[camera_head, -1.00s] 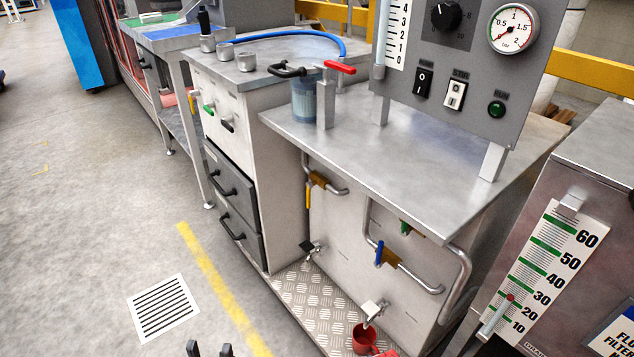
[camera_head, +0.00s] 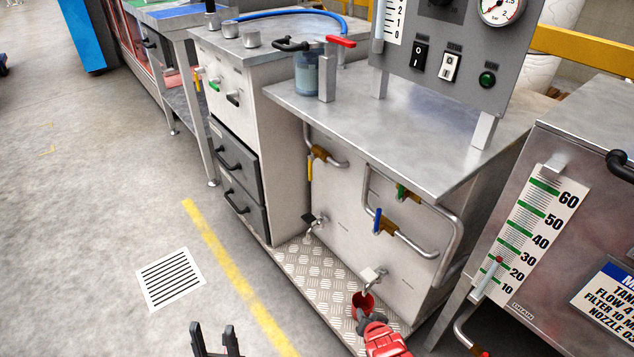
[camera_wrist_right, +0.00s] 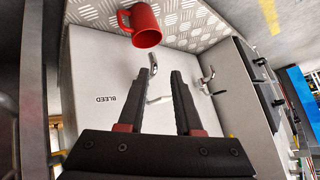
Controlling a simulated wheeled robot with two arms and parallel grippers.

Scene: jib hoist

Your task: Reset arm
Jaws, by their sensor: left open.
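My left gripper (camera_head: 216,342) is at the bottom edge of the head view, its two dark fingers apart and empty over the bare floor. My right gripper (camera_wrist_right: 158,85) shows in the wrist view with its fingers apart. A small tap (camera_wrist_right: 153,65) and its pale lever (camera_wrist_right: 158,100) show in the gap; I cannot tell whether the fingers touch the lever. A red mug (camera_wrist_right: 145,25) stands on the tread plate beyond the fingertips, outside them. In the head view the mug (camera_head: 361,302) is below the tap (camera_head: 372,277), partly hidden by my red right wrist.
The steel cabinet (camera_head: 345,195) has bent pipes and valves with blue, green and yellow levers. A control panel (camera_head: 455,70) stands on its top. A tank with a level scale (camera_head: 535,235) is at the right. The floor at left is open, with a grate (camera_head: 170,279) and yellow line.

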